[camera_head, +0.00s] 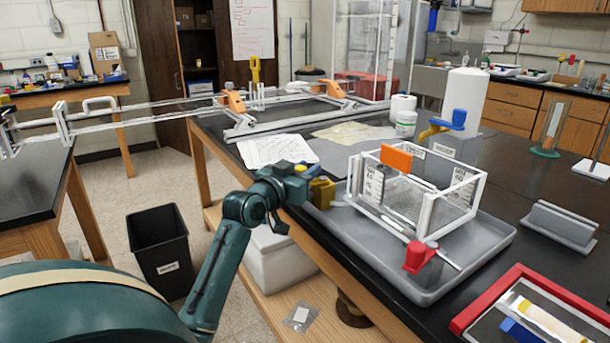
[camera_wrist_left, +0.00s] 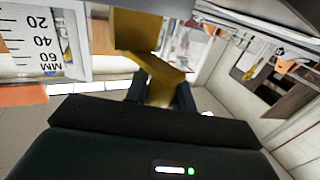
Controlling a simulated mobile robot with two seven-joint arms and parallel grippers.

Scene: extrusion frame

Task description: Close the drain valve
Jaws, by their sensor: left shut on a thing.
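A clear tank with a white frame (camera_head: 432,225) stands in a grey tray (camera_head: 400,287) on the black bench. A yellow valve-like piece (camera_head: 322,192) is at its left end, low down. My left gripper (camera_head: 306,178) is at this piece, reaching in from the left. In the left wrist view the fingers (camera_wrist_left: 160,95) are shut on the yellow handle (camera_wrist_left: 158,68), below a yellow block (camera_wrist_left: 137,30). The handle is partly hidden by the fingers. A red valve (camera_head: 419,257) sits at the tank's front corner. My right gripper is not in view.
An orange plate (camera_head: 396,158) stands in the tank's top. A white bottle (camera_head: 464,103) with a blue tap (camera_head: 458,119) stands behind. A red-edged tray (camera_head: 535,312) is at front right, a grey block (camera_head: 558,225) at right. A black bin (camera_head: 160,245) stands on the floor.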

